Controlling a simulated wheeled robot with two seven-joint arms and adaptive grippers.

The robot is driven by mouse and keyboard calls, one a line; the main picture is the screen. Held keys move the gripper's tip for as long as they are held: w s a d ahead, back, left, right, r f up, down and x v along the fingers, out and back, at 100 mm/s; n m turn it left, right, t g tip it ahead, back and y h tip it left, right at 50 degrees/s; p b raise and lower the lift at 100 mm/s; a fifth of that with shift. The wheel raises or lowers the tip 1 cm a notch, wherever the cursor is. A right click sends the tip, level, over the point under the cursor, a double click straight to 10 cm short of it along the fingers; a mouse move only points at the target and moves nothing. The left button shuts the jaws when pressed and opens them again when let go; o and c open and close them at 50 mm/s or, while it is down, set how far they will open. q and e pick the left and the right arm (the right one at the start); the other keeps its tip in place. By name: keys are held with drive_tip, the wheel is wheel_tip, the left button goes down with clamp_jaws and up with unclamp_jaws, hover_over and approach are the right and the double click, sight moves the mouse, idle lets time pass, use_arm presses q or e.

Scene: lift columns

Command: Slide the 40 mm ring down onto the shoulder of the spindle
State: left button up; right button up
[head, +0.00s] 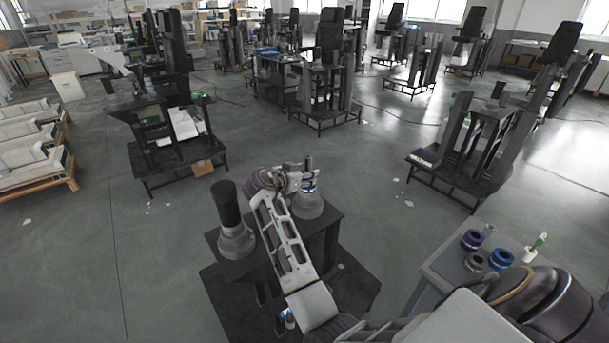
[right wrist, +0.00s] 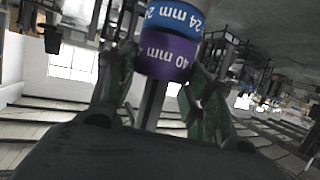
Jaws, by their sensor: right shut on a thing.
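The spindle is a thin grey rod (head: 308,163) rising from a grey stepped base (head: 307,206) on a dark stand. My right gripper (head: 297,180) is at the rod. In the right wrist view, where the lettering is upside down, my right gripper (right wrist: 158,72) has its green-grey fingers shut on the purple ring (right wrist: 167,58) marked 40 mm. The rod (right wrist: 152,103) shows beyond the purple ring, which appears to be around it. A blue ring (right wrist: 174,17) marked 24 mm is right against or very close to the purple ring. The shoulder is hidden. My left gripper is not in view.
A second grey base with a black column (head: 227,203) stands left of my forearm. A grey table (head: 446,262) at the right holds another purple ring (head: 473,240), a grey ring (head: 475,261) and a blue ring (head: 501,259). Open floor surrounds the stand.

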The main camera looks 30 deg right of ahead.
drive_tip(key=o, duration=1.3)
drive_tip(key=shift+c, duration=0.2)
drive_tip(key=shift+r, duration=0.15)
wheel_tip(320, 180, up, 10)
drive_tip(key=shift+a+f, duration=0.1)
drive_tip(key=shift+f, duration=0.1)
idle(0.8)
